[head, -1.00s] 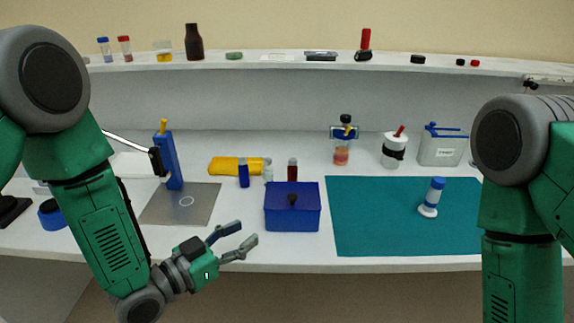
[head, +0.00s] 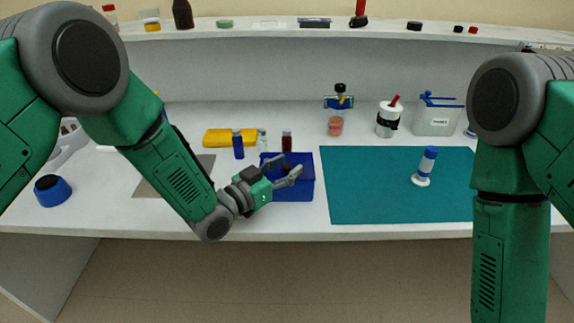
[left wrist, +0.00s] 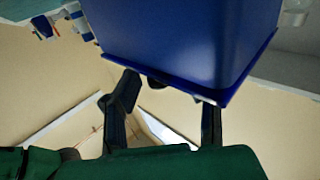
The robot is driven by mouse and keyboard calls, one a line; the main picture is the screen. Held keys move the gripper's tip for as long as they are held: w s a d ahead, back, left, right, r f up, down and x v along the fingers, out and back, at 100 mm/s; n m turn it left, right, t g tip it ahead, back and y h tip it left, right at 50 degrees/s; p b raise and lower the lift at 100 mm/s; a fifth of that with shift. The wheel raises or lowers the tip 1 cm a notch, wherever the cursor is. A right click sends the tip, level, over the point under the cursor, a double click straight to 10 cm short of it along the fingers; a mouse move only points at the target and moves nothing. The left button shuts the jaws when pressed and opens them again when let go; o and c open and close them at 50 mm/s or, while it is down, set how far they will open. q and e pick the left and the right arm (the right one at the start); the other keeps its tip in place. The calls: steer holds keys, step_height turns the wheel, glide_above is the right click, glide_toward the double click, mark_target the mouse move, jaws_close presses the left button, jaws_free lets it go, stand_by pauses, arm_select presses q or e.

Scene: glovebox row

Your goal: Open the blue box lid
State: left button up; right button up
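The blue box (head: 296,193) stands on the white bench, left of the teal mat, with its lid on. In the left wrist view the blue box (left wrist: 190,35) fills the upper middle, seemingly upside down. The lid's edge (left wrist: 170,76) and part of a dark knob (left wrist: 157,83) show between the spread fingers (left wrist: 165,108). I cannot tell whether the fingers touch the knob. My right gripper is out of view.
A blue-capped vial (head: 238,145), a clear vial and a dark red vial (head: 286,141) stand just behind the box.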

arm_select(q)
steer(key=shift+w+d, duration=0.1)
jaws_close()
steer(key=shift+r, duration=0.15)
